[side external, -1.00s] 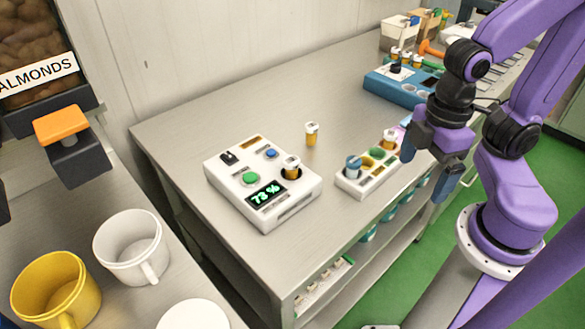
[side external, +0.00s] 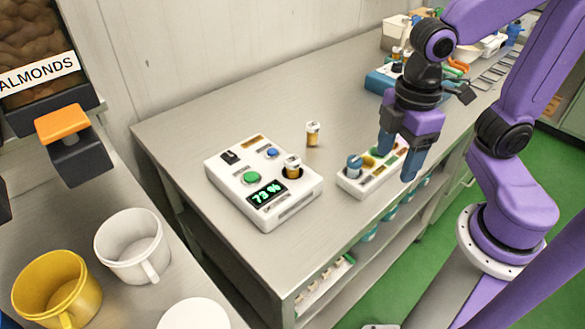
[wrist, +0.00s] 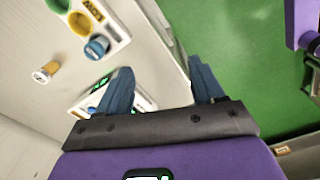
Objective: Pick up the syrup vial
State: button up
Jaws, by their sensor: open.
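A small amber vial with a white cap (side external: 312,134) stands upright on the bench; a similar vial lies toward the upper left in the wrist view (wrist: 45,72).
The white meter box (side external: 226,184) reads 73 %. A blue-capped container (side external: 354,165) sits in the rack's left end. A blue box (side external: 376,81) stands further back. Mugs (side external: 132,245) are on the near left counter. The bench behind the standing vial is clear.

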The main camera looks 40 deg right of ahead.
jog(key=w+a+r+n, duration=0.1)
jog(key=w+a+r, duration=0.1)
jog(key=w, duration=0.4)
jog(key=w+a+r+n, duration=0.1)
jog(key=w+a+r, duration=0.15)
jog(key=w, duration=0.25)
notch_tip(320, 180, up, 2)
jog(key=n, duration=0.2)
send_over(293, 159)
jog(key=f, duration=1)
jog(key=shift+d+f, duration=0.25)
jog(key=shift+f, duration=0.1)
jog(key=shift+a+f, duration=0.15)
jog(key=shift+f, duration=1.4)
jog(key=shift+a+f, duration=0.1)
jog(key=shift+f, duration=1.45)
jog(key=c, duration=1.2)
jog(key=shift+r, duration=0.1)
